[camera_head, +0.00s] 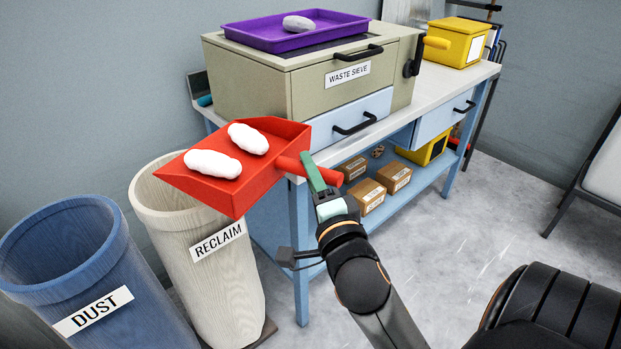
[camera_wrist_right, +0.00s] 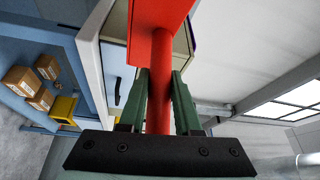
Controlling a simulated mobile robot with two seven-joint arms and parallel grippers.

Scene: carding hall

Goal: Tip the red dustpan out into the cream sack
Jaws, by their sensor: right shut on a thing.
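The red dustpan (camera_head: 269,173) is held up over the cream sack in the head view, roughly level, with two white fluffy lumps (camera_head: 213,163) lying in it. My right gripper (camera_head: 322,177) is shut on the dustpan's round red handle, which also shows between the green fingers in the right wrist view (camera_wrist_right: 160,85). The cream sack (camera_head: 215,275), labelled RECLAIM, stands open below the pan. The pan hides part of its mouth, and I cannot see its contents. My left gripper is not in view.
A blue bin (camera_head: 95,295) labelled DUST stands left of the cream sack. Behind is a bench with a WASTE SIEVE cabinet (camera_head: 270,85), a purple tray (camera_head: 262,37) holding a white lump, and a yellow box (camera_head: 458,42). Cardboard boxes (camera_head: 366,195) sit on its lower shelf.

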